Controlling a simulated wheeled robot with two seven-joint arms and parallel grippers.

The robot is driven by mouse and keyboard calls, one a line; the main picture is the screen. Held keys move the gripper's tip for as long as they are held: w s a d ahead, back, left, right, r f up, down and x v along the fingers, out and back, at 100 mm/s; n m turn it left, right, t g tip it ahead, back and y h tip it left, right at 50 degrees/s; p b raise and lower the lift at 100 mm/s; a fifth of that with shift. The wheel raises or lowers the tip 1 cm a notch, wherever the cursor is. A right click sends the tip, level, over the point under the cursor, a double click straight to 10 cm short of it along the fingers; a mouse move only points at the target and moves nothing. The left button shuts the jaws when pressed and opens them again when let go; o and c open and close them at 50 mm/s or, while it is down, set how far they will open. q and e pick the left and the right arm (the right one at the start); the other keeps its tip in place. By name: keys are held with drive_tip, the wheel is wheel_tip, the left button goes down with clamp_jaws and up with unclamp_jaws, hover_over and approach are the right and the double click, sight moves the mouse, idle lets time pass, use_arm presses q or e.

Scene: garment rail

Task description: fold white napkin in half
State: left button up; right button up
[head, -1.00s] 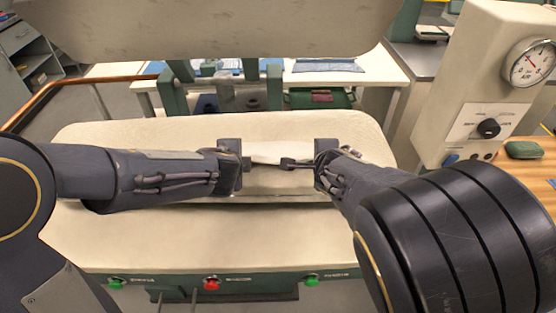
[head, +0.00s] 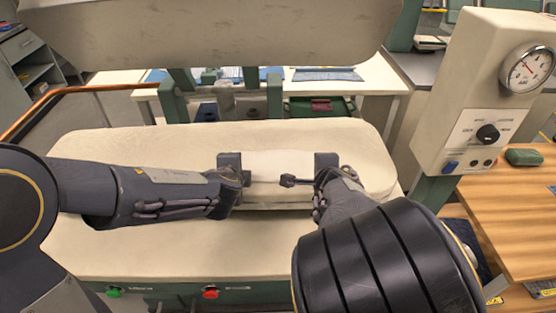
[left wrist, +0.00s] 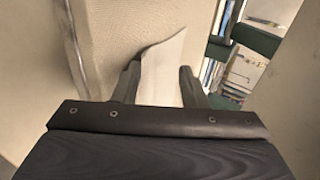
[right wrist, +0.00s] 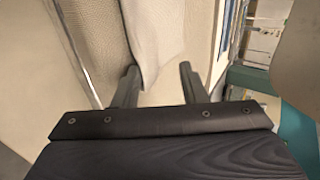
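The white napkin (head: 278,165) lies on the cream padded press bed (head: 110,150), partly hidden by my grippers and hard to tell from the padding. My left gripper (left wrist: 160,76) is open over the bed, at the napkin's left end in the head view. In the left wrist view a pale napkin edge (left wrist: 160,70) shows between its spread fingers. My right gripper (right wrist: 158,76) is also open, on the napkin's right side. In the right wrist view the napkin (right wrist: 150,35) reaches toward the left finger. I cannot tell whether either gripper touches it.
The raised upper press plate (head: 200,35) hangs over the back of the bed. A gauge and control box (head: 490,95) stands at the right. Buttons (head: 210,292) line the press front. The front ledge is clear.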

use_arm(q)
drive_tip(key=r, duration=0.1)
drive_tip(key=s+r, duration=0.1)
drive_tip(key=r, duration=0.1)
drive_tip(key=shift+s+r, duration=0.2)
drive_tip(key=shift+s, duration=0.05)
use_arm(e)
drive_tip(key=r, duration=0.1)
drive_tip(key=s+r, duration=0.1)
drive_tip(key=r, duration=0.1)
drive_tip(key=shift+s+a+r, duration=0.1)
drive_tip(key=shift+s+r, duration=0.1)
drive_tip(key=shift+s, duration=0.05)
use_arm(q)
drive_tip(key=s+r, duration=0.4)
drive_tip(key=r, duration=0.1)
drive_tip(key=shift+s+r, duration=0.25)
drive_tip(key=shift+s, duration=0.05)
use_arm(e)
drive_tip(key=s+r, duration=0.4)
drive_tip(key=r, duration=0.1)
drive_tip(key=shift+s+r, duration=0.25)
drive_tip(key=shift+s, duration=0.05)
